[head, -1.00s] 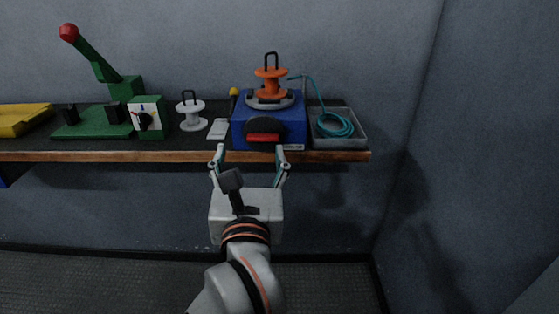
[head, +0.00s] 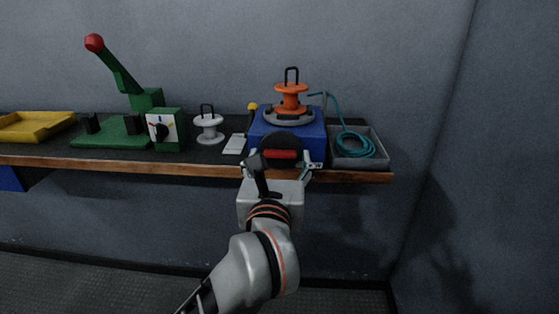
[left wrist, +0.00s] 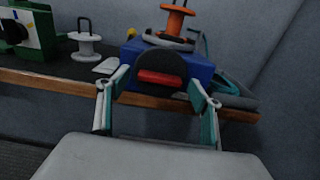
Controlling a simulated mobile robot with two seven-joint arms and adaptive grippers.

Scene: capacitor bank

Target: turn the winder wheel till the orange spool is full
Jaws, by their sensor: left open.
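The blue winder (head: 258,124) stands near the right end of the bench. Its dark round wheel (head: 285,140) with a red handle (head: 282,154) faces me; wheel (left wrist: 158,65) and handle (left wrist: 160,78) also show in the left wrist view. The orange spool (head: 291,97) sits upright on a grey round plate on top of the winder. Its core looks bare orange. My left gripper (head: 281,163) is open at the bench's front edge. In the left wrist view its fingers (left wrist: 158,92) stand apart on either side of the handle, and nothing is between them in its grip. My right gripper is not in view.
A grey tray (head: 386,160) at the right holds coiled teal cord (head: 357,147), which runs up towards the spool. Left of the winder are a yellow-topped lever (head: 252,112), a white spool (head: 208,127), a green dial box (head: 165,130), a green lever press (head: 122,70) and a yellow tray (head: 35,126).

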